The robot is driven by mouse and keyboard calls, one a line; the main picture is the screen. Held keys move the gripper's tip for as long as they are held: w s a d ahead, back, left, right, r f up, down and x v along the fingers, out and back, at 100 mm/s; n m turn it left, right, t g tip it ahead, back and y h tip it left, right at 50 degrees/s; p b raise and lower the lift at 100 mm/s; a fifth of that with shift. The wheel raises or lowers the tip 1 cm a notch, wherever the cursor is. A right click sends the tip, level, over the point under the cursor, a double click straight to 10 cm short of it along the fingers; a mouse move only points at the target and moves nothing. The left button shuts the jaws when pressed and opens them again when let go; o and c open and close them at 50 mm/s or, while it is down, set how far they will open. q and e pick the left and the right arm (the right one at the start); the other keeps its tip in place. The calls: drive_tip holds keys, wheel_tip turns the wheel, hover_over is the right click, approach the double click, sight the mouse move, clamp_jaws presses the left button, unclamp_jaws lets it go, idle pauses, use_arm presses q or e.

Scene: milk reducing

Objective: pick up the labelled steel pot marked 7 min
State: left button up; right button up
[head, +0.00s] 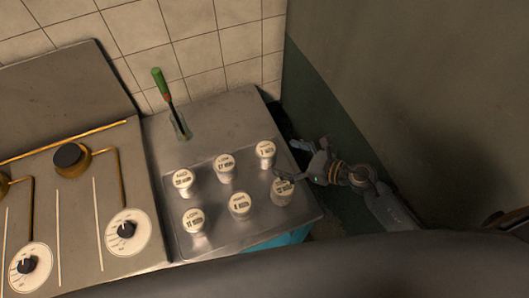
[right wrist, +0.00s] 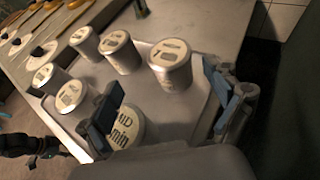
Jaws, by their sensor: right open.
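Several lidded steel pots with round white labels stand on a metal tray. The label on the back right pot (head: 265,150) looks like 7 min, but the print is small; this pot also appears in the right wrist view (right wrist: 171,66). My right gripper (head: 300,163) is open at the tray's right edge, beside the front right pot (head: 282,192). In the right wrist view, the gripper's blue-padded fingers (right wrist: 168,103) are spread above the tray.
The steel tray (head: 215,238) sits on a counter beside a stove with knobs (head: 127,230). A green-handled tool (head: 160,85) stands in a glass behind the pots. A tiled wall is at the back, and a large grey-green surface (head: 420,90) is on the right.

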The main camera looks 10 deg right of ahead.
sight(272, 151)
drive_tip(key=shift+w+f, duration=0.3)
drive_tip(key=shift+f, duration=0.35)
drive_tip(key=shift+w+f+b, duration=0.2)
drive_tip(key=shift+w+b, duration=0.1)
drive_tip(key=shift+b, duration=0.1)
drive_tip(key=shift+x, duration=1.25)
drive_tip(key=b+x, duration=0.1)
drive_tip(key=x, duration=0.4)
drive_tip(key=shift+w+d, duration=0.15)
drive_tip(key=shift+r, duration=0.1)
drive_tip(key=shift+c, duration=0.6)
drive_tip(key=c, duration=1.1)
use_arm(q)
drive_tip(key=f, duration=0.3)
drive_tip(key=shift+w, duration=0.25)
use_arm(e)
drive_tip(key=shift+c, duration=1.2)
use_arm(q)
drive_tip(key=shift+r, duration=0.1)
use_arm(e)
drive_tip(key=shift+d, duration=0.1)
